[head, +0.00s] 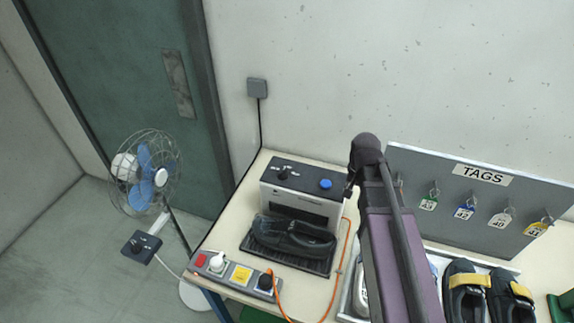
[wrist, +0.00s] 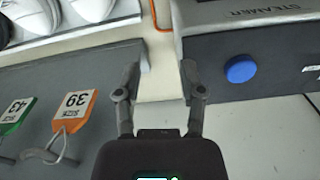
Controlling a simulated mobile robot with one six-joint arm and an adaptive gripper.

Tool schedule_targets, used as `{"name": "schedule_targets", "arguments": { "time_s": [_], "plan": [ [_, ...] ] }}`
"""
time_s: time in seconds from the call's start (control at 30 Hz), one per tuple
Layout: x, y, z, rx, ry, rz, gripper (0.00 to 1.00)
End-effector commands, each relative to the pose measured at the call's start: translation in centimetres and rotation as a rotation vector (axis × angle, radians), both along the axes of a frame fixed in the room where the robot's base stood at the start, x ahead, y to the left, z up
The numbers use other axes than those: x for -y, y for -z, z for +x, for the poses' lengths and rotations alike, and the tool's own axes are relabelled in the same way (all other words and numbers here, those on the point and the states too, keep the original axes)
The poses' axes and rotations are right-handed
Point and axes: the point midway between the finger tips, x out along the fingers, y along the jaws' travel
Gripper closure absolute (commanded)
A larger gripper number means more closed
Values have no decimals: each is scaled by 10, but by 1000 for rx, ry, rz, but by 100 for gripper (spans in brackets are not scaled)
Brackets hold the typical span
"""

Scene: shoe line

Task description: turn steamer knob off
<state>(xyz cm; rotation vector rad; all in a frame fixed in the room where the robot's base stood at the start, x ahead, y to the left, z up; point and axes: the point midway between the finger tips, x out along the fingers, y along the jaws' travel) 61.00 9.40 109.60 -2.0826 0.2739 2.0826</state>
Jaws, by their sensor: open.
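The steamer (head: 302,208) is a pale box with a dark top panel, standing on the table against the wall. Its small black knob (head: 284,173) is on the left of that panel, with tiny marks too small to read. A blue button (head: 325,183) is on the right of the panel. In the wrist view the steamer's dark panel (wrist: 280,82) and blue button (wrist: 240,69) are at the right; the knob is out of that view. My gripper (wrist: 160,78) is open and empty, between the steamer and the tag board. In the head view my arm mostly hides it.
A dark shoe (head: 292,236) lies before the steamer. A power strip (head: 235,275) and orange cable edge the table. The tag board (head: 450,215) stands right, with hanging tags; an orange tag (wrist: 74,110) is near my gripper. A fan (head: 146,175) stands left.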

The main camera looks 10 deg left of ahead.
Motion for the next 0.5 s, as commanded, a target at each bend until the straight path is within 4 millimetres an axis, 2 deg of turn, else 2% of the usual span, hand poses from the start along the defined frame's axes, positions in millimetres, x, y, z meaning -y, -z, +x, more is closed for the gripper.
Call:
{"name": "schedule_targets", "arguments": {
  "time_s": [0.03,0.2,0.5],
  "plan": [
    [-17,-17,14,0,2,0,49],
    [-74,-49,42,0,31,1,49],
    [-182,-99,73,0,88,1,49]
  ]
}}
